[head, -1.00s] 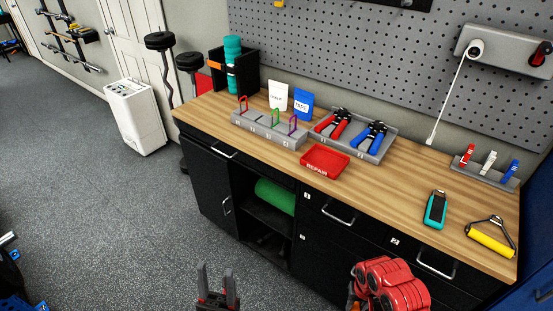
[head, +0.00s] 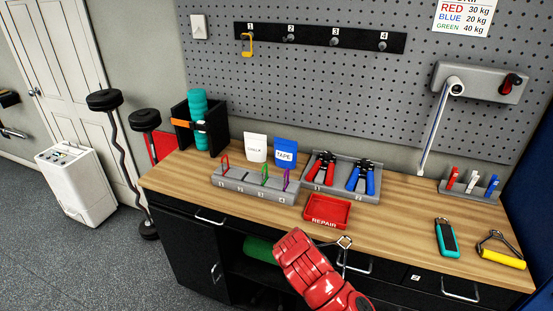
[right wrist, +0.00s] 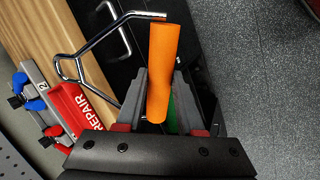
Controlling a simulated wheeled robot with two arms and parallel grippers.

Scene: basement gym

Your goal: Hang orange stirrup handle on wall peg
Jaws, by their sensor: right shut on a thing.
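The orange stirrup handle (right wrist: 163,60) is in the right wrist view, its orange grip between the fingers of my right gripper (right wrist: 165,88). Its bent metal frame sticks out to the left there. In the head view only part of the metal frame (head: 345,243) shows, in front of the bench edge; my red right arm hides the grip and the gripper. The black peg rail (head: 318,38) on the pegboard has pegs numbered 1 to 4. A yellow loop (head: 247,46) hangs on peg 1 (head: 249,36). Peg 2 (head: 290,38), peg 3 (head: 334,43) and peg 4 (head: 382,46) look bare. My left gripper is out of view.
On the wooden bench (head: 400,228) stand a red REPAIR tray (head: 327,213), a grey clip holder (head: 255,190), a pliers tray (head: 341,172), a teal tool (head: 446,238) and a yellow-gripped handle (head: 500,252). A wall unit with a strap (head: 480,84) is at right.

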